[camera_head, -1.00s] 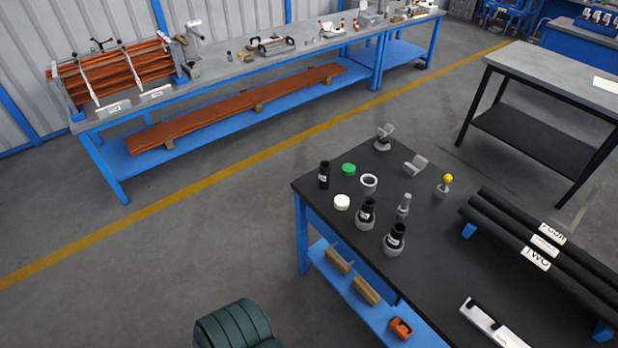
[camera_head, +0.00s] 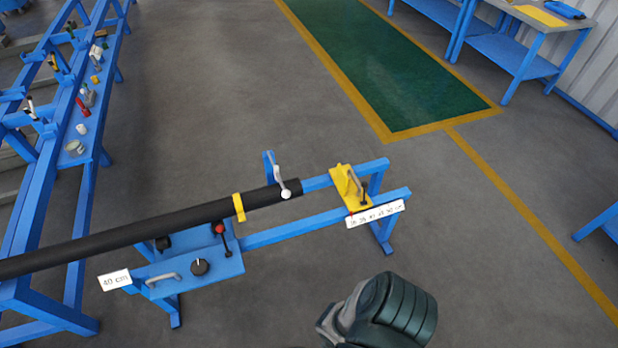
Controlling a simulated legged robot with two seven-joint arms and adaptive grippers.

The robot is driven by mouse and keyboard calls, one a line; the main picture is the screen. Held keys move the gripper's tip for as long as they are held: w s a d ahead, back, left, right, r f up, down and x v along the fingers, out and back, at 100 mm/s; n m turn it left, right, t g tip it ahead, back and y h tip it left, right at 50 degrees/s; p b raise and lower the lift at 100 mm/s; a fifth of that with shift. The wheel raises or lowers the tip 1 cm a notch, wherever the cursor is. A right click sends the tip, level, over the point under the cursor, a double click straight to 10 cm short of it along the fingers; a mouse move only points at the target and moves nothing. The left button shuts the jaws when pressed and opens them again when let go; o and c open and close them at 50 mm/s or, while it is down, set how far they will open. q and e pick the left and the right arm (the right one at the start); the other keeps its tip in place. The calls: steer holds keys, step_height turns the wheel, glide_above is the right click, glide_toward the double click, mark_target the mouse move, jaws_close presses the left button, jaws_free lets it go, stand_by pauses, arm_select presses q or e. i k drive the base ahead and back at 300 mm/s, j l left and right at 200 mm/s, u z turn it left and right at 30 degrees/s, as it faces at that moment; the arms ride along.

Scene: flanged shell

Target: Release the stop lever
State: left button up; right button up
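A yellow stop block (camera_head: 349,189) sits on the right end of a blue frame (camera_head: 290,230). A grey curved handle (camera_head: 354,178) rises from it, and a short dark lever (camera_head: 363,194) stands beside that. A scale plate (camera_head: 375,213) with small numbers is in front. Two other levers are on the frame: one with a red knob (camera_head: 219,229) and one with a white knob (camera_head: 286,193). I cannot tell from the picture which is called the stop lever. Neither gripper is in view; only a dark ribbed part of my own arm shows at the bottom.
A long black pipe (camera_head: 130,235) lies across the frame, with a yellow band (camera_head: 239,207) around it. A "40 cm" plate (camera_head: 115,280) is at the left. A blue rack (camera_head: 62,150) with small parts stands at left.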

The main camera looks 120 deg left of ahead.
mark_target(364, 184)
steer(key=u, duration=3.35)
